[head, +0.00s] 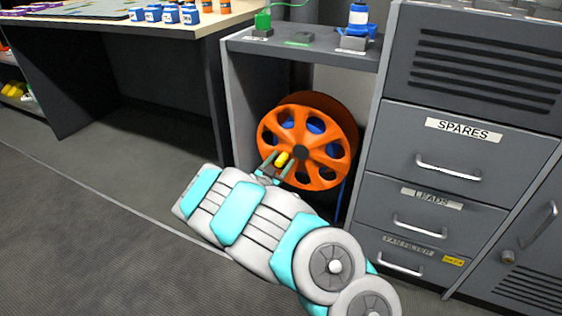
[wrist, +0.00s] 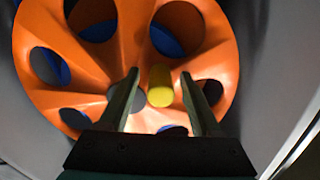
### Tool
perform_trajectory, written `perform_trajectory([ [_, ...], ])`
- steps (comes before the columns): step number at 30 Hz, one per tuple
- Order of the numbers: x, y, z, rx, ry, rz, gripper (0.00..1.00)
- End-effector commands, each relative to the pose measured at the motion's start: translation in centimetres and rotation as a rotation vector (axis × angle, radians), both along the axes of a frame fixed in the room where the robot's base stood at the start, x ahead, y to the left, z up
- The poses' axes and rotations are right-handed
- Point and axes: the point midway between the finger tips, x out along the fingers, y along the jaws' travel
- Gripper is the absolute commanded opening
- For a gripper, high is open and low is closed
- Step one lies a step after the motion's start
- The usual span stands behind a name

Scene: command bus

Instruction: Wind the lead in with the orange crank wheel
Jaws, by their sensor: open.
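The orange crank wheel (head: 311,122) with round holes is mounted in the open bay under the grey shelf. Its yellow crank knob (head: 282,159) sits at the lower left of the wheel. Blue lead (head: 316,124) shows through the holes, and a blue strand hangs below the wheel at right. My gripper (head: 275,164) is open at the knob. In the wrist view the yellow knob (wrist: 160,86) shows between the two open fingers (wrist: 158,88), nearer the right one. I cannot tell whether either finger touches it. The wheel (wrist: 110,60) fills most of that view.
Grey drawers labelled SPARES and LEADS (head: 430,209) stand right of the bay. The shelf (head: 300,50) above holds a green plug (head: 262,22) and a blue connector (head: 358,18). A table (head: 110,35) with blue and orange blocks stands left. The floor (head: 80,230) at left is clear.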

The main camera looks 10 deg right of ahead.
Motion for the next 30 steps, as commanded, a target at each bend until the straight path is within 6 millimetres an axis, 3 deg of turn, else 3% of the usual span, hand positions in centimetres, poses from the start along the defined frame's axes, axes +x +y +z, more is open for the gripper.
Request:
perform_trajectory([
  [7,0.04,0.01,0.03,0.001,-0.001,0.001,0.65],
  [24,0.04,0.0,0.04,0.0,-0.001,0.0,0.0],
  [30,0.03,-0.01,0.03,0.001,-0.002,0.0,0.0],
])
